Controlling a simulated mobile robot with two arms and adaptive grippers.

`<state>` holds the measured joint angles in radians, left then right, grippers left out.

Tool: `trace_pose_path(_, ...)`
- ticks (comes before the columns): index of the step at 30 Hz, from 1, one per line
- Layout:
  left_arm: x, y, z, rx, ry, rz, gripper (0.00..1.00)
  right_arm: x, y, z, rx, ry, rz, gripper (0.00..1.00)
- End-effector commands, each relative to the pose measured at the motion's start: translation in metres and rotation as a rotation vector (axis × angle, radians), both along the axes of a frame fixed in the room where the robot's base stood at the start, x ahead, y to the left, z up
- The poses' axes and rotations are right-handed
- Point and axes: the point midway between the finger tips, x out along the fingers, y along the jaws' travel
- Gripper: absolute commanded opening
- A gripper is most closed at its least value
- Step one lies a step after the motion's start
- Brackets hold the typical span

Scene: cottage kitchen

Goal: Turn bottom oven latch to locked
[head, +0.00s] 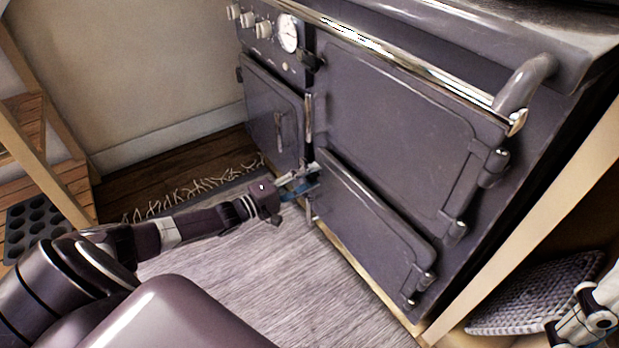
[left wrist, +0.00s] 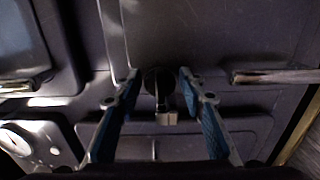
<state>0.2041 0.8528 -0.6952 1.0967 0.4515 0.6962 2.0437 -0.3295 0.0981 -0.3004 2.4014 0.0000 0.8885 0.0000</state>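The dark grey range stove has a low bottom oven door (head: 372,222) in the head view. My left gripper (head: 308,183) reaches the left edge of that door, where the latch is mostly hidden by the fingers. In the left wrist view, a small latch (left wrist: 160,100) with a dark round base and a metal handle sits between the two blue-padded fingers of my left gripper (left wrist: 160,84). The fingers are apart, one on each side of the latch, with gaps visible.
A larger oven door (head: 395,130) is above, and a narrower door (head: 272,115) is to the left. A chrome rail (head: 385,50) runs along the top front. A grey rug (head: 255,280) covers the floor. A muffin tin (head: 38,222) is at the left, a woven mat (head: 535,292) at the right.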

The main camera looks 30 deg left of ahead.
Motion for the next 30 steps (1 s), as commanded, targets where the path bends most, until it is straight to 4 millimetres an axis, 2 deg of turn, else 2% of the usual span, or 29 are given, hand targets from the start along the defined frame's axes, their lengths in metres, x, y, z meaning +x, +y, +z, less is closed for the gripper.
trace_pose_path(10, -0.001, -0.001, 0.0, 0.002, 0.0, -0.002, 0.46, 0.001, 0.0, 0.0, -0.002, 0.001, -0.002, 1.0)
trace_pose_path(14, -0.01, 0.003, -0.002, 0.003, 0.002, -0.002, 0.46, 0.001, 0.0, 0.0, -0.001, 0.001, -0.001, 1.0)
trace_pose_path(30, -0.096, 0.039, -0.001, 0.003, 0.003, -0.002, 0.46, 0.0, 0.0, 0.0, 0.0, -0.001, 0.0, 1.0)
